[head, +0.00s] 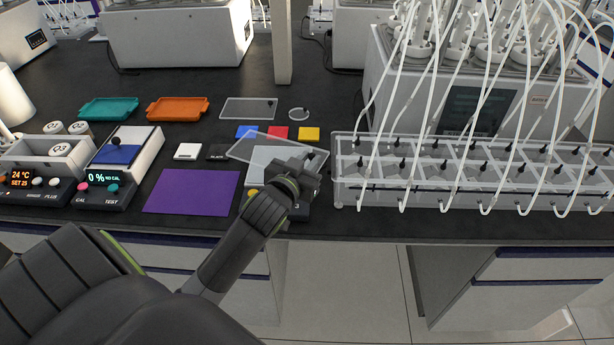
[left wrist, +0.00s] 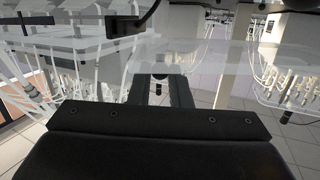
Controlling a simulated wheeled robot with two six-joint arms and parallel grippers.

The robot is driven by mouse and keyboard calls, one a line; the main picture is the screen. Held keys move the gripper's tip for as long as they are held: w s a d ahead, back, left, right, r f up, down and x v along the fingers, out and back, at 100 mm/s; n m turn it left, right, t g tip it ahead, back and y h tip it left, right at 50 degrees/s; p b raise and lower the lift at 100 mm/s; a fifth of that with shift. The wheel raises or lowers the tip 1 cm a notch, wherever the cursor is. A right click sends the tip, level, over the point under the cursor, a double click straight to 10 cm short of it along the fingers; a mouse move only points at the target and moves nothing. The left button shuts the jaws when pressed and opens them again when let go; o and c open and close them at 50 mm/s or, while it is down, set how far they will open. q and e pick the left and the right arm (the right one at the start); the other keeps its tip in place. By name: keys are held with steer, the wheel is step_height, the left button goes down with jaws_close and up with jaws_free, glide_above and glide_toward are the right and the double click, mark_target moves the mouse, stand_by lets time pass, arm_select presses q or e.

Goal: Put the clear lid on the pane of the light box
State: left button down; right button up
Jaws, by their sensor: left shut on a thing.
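My left gripper (head: 314,163) is shut on the right end of the clear lid (head: 262,143), a thin see-through plate. The lid is held level or slightly tilted above the light box, whose pale pane (head: 262,164) shows through and below it. Whether the lid touches the pane I cannot tell. My gripper and forearm hide the right and front parts of the box; a yellow button shows at its front left. In the left wrist view, the clear lid (left wrist: 215,52) stretches across the picture beyond the fingers (left wrist: 160,88). My right gripper is not in view.
A purple sheet (head: 192,191) lies left of the light box. A clear rack (head: 345,185) with tubes stands close on the right. Teal (head: 109,108) and orange trays (head: 178,108) lie at back left.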

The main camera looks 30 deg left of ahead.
arm_select(q)
step_height(320, 180, down, 2)
step_height(320, 180, down, 4)
steer(key=shift+r, duration=0.1)
steer(key=c, duration=1.3)
jaws_free()
steer(key=shift+c, duration=0.2)
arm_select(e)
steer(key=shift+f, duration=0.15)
arm_select(q)
steer(key=b+v, duration=0.1)
steer(key=v, duration=0.9)
steer(key=shift+s+d, duration=0.1)
steer(key=shift+s, duration=0.25)
steer(key=shift+s+d+r, duration=0.1)
steer(key=shift+s, duration=0.5)
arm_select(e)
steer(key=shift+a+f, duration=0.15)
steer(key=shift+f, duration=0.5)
